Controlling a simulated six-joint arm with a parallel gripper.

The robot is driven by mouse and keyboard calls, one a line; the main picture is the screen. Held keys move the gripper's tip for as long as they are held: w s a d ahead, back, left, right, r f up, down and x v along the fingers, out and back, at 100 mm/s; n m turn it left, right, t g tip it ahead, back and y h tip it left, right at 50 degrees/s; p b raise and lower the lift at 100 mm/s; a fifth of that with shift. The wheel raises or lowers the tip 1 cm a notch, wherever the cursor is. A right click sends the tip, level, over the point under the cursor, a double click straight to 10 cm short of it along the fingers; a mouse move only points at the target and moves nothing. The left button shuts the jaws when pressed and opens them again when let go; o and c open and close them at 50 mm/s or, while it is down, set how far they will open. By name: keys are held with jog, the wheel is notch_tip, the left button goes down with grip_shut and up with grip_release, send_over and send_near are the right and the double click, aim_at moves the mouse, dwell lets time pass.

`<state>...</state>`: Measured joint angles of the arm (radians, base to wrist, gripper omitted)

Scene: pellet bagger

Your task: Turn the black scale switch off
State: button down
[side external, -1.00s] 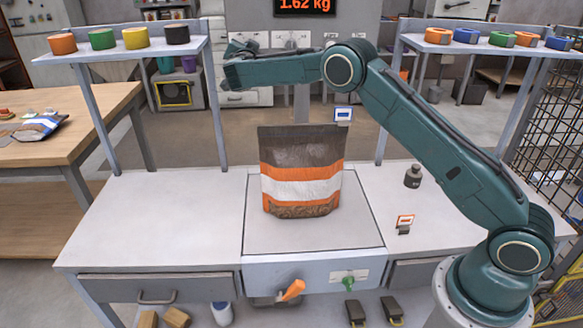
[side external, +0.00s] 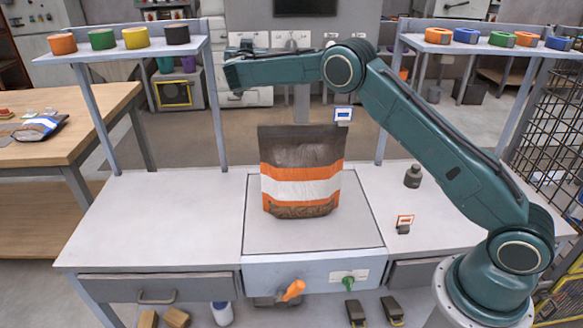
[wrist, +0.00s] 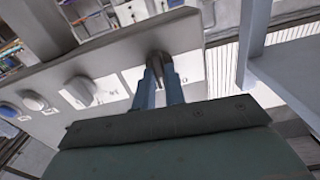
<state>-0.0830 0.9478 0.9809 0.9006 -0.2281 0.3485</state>
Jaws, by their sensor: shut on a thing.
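The black scale switch (wrist: 158,60) is in the wrist view, on a white label plate on the grey panel. My gripper (wrist: 160,76) is shut on it, one finger on each side. The fingers partly cover the knob and its plate, so I cannot read its exact setting. In the side external view my wrist reaches to the back left, above the bench, and the switch cannot be made out. The scale display (side external: 305,7) at the top is dark.
A filled bag (side external: 301,182) stands upright on the scale platform (side external: 350,235). Shelves with tape rolls (side external: 103,39) flank the arm. The bench's left part is clear.

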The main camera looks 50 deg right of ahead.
jog(key=n, duration=0.6)
jog(key=shift+n, duration=0.4)
jog(key=c, duration=1.5)
grip_release()
jog(key=shift+o, duration=0.2)
jog(key=shift+s+a, duration=0.1)
jog(key=shift+a, duration=0.1)
jog(key=v, duration=1.3)
jog(key=shift+s, duration=0.2)
jog(key=shift+a, duration=0.1)
jog(key=shift+r, duration=0.1)
